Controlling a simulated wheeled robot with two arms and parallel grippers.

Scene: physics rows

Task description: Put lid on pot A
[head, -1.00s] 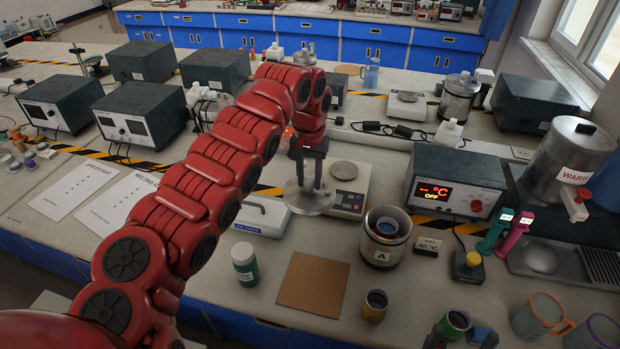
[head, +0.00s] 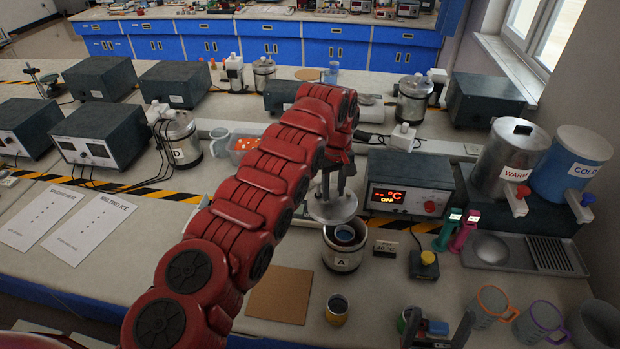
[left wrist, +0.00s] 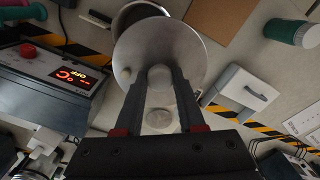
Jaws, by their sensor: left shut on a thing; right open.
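The lid (head: 322,211) is a round grey metal disc. My left gripper (head: 333,192) is shut on it and holds it up, roughly level. Pot A (head: 341,262) is a metal pot with an "A" label and an open top, with dark blue inside. In the head view the lid appears just behind and above the pot's rim, apart from it. In the left wrist view the lid (left wrist: 190,48) lies past my left fingertips (left wrist: 162,74) and partly covers pot A (left wrist: 132,14). My right gripper (head: 437,328) is open and empty at the bottom, partly cut off.
A heater box (head: 408,190) stands right of the lid, with a yellow-button switch (head: 424,264) near pot A. A brown mat (head: 280,296) and a small dark-topped cup (head: 337,310) lie in front. Mugs (head: 490,305) stand at the right.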

